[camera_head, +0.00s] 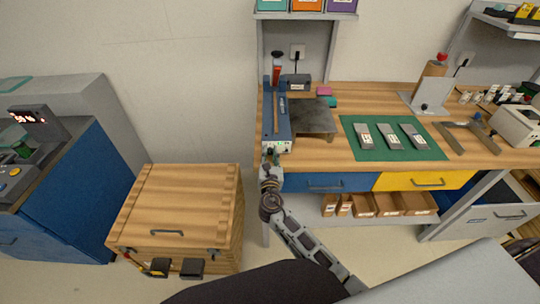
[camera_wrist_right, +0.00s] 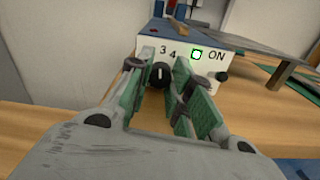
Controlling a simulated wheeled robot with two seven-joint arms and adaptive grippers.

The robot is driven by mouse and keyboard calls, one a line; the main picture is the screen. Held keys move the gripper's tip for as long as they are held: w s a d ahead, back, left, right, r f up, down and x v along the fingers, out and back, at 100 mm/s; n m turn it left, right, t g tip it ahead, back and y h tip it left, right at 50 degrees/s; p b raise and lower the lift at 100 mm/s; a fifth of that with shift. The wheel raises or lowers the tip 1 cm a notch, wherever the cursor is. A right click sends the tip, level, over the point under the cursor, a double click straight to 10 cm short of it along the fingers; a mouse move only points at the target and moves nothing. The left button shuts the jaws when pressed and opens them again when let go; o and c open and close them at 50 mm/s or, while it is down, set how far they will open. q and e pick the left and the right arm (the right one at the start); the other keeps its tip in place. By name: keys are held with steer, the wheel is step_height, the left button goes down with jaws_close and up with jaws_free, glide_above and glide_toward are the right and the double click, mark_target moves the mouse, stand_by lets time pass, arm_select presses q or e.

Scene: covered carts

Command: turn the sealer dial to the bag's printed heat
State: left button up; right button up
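The blue bag sealer (camera_head: 283,128) stands at the left end of the wooden bench. Its white front panel shows in the right wrist view (camera_wrist_right: 203,72), with the black dial (camera_wrist_right: 160,76), the numbers 3 and 4, a green-lit square and "ON". The dial's white mark points roughly up, near the 3; other numbers are hidden. My right gripper (camera_wrist_right: 164,84) is open, its green-padded fingers on either side of the dial; contact is unclear. It also shows in the head view (camera_head: 270,160) at the sealer's front. I cannot identify the bag or read a printed heat. My left gripper is not in view.
A green mat (camera_head: 356,147) with three grey labelled items lies right of the sealer. A dark plate (camera_head: 310,118) stands between them. A wooden crate (camera_head: 180,205) stands on the floor at left. Blue (camera_head: 325,184) and yellow drawers (camera_head: 420,181) are below the bench top.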

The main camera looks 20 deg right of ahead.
jaws_close()
steer(key=shift+f+m, duration=0.1)
steer(key=shift+m, duration=0.2)
steer(key=shift+m+b, duration=0.45)
steer(key=shift+m, duration=0.05)
steer(key=o, duration=0.8)
jaws_free()
steer(key=shift+s+a, duration=0.1)
steer(key=shift+s, duration=0.05)
steer(key=shift+v, duration=3.6)
